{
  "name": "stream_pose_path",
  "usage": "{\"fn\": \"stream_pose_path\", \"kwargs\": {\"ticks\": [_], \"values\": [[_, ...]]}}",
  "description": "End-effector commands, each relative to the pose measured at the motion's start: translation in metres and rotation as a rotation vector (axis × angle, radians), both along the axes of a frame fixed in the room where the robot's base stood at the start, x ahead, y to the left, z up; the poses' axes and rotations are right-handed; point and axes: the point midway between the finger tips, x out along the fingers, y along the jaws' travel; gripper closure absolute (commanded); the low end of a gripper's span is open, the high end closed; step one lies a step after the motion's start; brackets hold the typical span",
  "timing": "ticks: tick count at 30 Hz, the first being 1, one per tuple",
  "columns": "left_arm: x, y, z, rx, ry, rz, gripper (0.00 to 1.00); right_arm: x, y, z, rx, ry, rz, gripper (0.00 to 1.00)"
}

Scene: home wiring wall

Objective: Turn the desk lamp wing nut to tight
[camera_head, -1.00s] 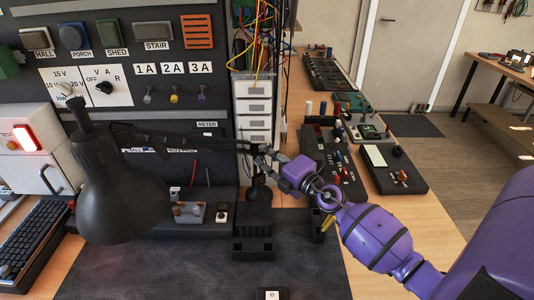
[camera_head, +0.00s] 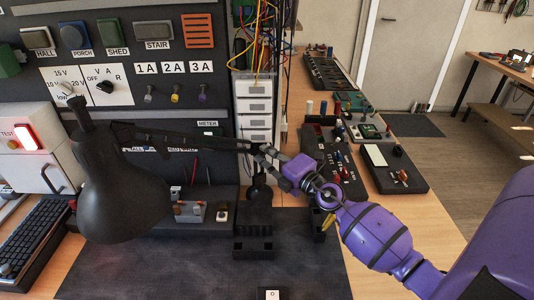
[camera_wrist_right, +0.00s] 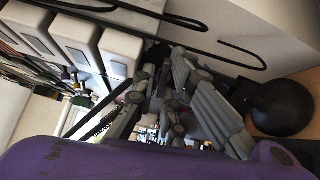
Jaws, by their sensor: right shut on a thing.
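The black desk lamp (camera_head: 120,195) stands at the left in the head view, its shade hanging downward. Its thin black arm (camera_head: 185,139) reaches right to a joint beside the white drawer stack. My right gripper (camera_head: 264,153) is at that joint, its fingers shut on the wing nut. The fingers hide the nut, so its angle cannot be told. The right wrist view shows the grey fingers (camera_wrist_right: 172,92) close together among dark lamp parts; the nut is not distinct there either. My left gripper is out of view.
The white drawer stack (camera_head: 254,108) and hanging coloured wires (camera_head: 262,40) are close behind the gripper. The dark switch panel (camera_head: 120,15) stands behind the lamp. Several small devices lie on the bench at right. The dark mat (camera_head: 190,265) in front is mostly clear.

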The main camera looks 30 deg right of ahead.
Motion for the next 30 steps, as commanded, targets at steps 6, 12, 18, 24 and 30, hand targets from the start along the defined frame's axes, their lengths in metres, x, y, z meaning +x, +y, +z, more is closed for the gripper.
{"fn": "stream_pose_path", "kwargs": {"ticks": [6,12,18,24,30], "values": [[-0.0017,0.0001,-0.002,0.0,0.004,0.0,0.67,-0.0021,0.0001,-0.0081,0.0,0.014,0.001,1.0],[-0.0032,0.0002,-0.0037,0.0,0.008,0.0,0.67,-0.0024,0.0002,-0.0093,-0.001,0.015,0.002,1.0],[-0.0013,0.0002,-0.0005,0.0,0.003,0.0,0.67,-0.0025,0.0001,-0.0092,0.034,0.023,0.001,1.0],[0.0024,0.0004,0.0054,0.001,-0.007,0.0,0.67,-0.0027,0.0,-0.0104,0.108,0.037,0.002,0.8],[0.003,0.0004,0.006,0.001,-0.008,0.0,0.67,-0.0018,-0.0001,-0.0076,0.106,0.031,0.001,0.66]]}}
